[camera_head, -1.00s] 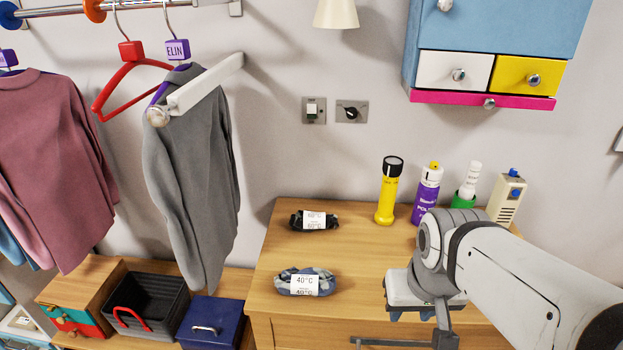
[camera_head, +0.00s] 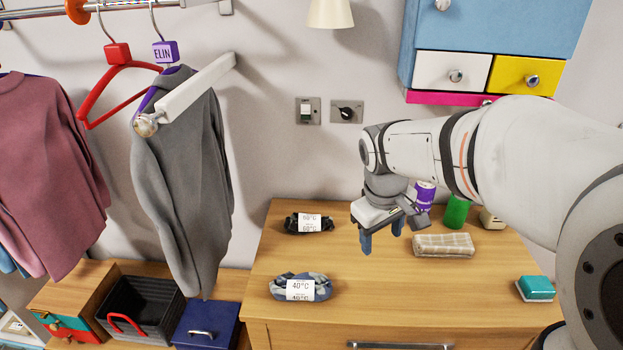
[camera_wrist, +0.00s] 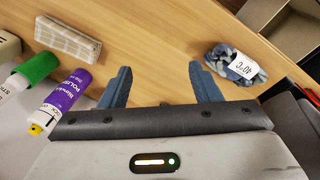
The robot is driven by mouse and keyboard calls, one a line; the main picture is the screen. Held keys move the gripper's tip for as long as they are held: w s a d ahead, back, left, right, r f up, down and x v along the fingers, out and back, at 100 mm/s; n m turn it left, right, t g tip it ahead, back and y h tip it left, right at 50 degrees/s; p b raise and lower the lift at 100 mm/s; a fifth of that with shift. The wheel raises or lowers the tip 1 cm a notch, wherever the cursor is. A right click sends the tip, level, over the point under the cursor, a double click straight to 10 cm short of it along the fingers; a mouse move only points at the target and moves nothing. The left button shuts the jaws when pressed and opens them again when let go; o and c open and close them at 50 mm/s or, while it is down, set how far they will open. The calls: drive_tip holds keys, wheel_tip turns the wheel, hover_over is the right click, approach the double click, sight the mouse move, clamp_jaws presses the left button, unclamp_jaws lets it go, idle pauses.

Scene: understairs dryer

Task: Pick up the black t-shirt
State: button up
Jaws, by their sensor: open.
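A small dark bundle with a white 60°C label, the black t-shirt (camera_head: 297,223), lies on the wooden cabinet top near the wall. It does not show in the wrist view. My gripper (camera_head: 382,241) is open and empty above the cabinet top, to the right of the black bundle and apart from it. In the wrist view its two blue fingers (camera_wrist: 160,72) are spread over bare wood. A blue-grey patterned bundle with a 40°C label (camera_head: 277,288) lies nearer the front edge; it also shows in the wrist view (camera_wrist: 216,60), right of the fingers.
A teal block (camera_head: 536,287) is at the right. A grey sweater (camera_head: 186,180) hangs at the left. Wood around the bundles is clear.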

drive_tip(key=w+a+f+n+h+p, duration=0.1)
drive_tip(key=w+a+f+n, duration=0.1)
drive_tip(key=w+a+n, duration=0.65)
drive_tip(key=n+h+p, duration=0.1)
drive_tip(key=n+h, duration=0.1)
drive_tip(key=n, duration=0.1)
hover_over(304, 216)
drive_tip(key=a, duration=0.2)
drive_tip(key=f, duration=0.6)
drive_tip(key=shift+s+d+f, duration=0.1)
drive_tip(key=shift+s+f, duration=0.2)
drive_tip(key=shift+f, duration=0.1)
drive_tip(key=shift+w+f, duration=0.1)
drive_tip(key=shift+f, duration=0.2)
drive_tip(key=p+x, duration=0.1)
drive_tip(key=x, duration=0.6)
drive_tip(key=shift+f, duration=0.2)
drive_tip(key=c, duration=0.7)
